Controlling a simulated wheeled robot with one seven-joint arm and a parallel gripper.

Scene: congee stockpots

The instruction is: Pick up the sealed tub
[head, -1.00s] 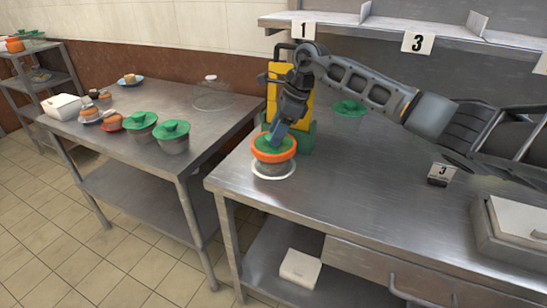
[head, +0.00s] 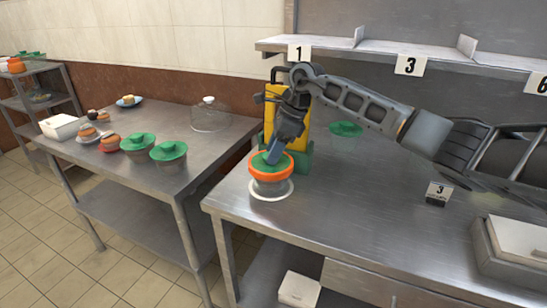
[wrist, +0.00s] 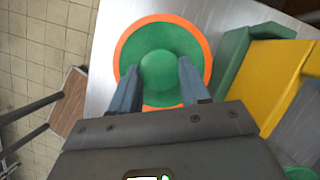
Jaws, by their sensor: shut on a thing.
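The sealed tub (head: 271,185) stands at the near left corner of the right steel table, over a white ring (head: 286,193). It has a grey body, an orange rim band and a green lid with a round knob. My gripper (head: 273,155) comes down on it from above. In the wrist view my gripper (wrist: 159,72) has its two blue-grey fingers on either side of the knob on the green lid (wrist: 160,40), shut on it. The tub looks upright. I cannot tell whether its base is clear of the table.
A yellow and green block (head: 298,125) stands close behind the tub. A green-lidded tub (head: 346,129) is farther back, beneath my arm. A number card (head: 437,193) and a tray (head: 482,240) are to the right. The left table (head: 200,140) holds green-lidded tubs (head: 138,143) and a glass dome (head: 210,115).

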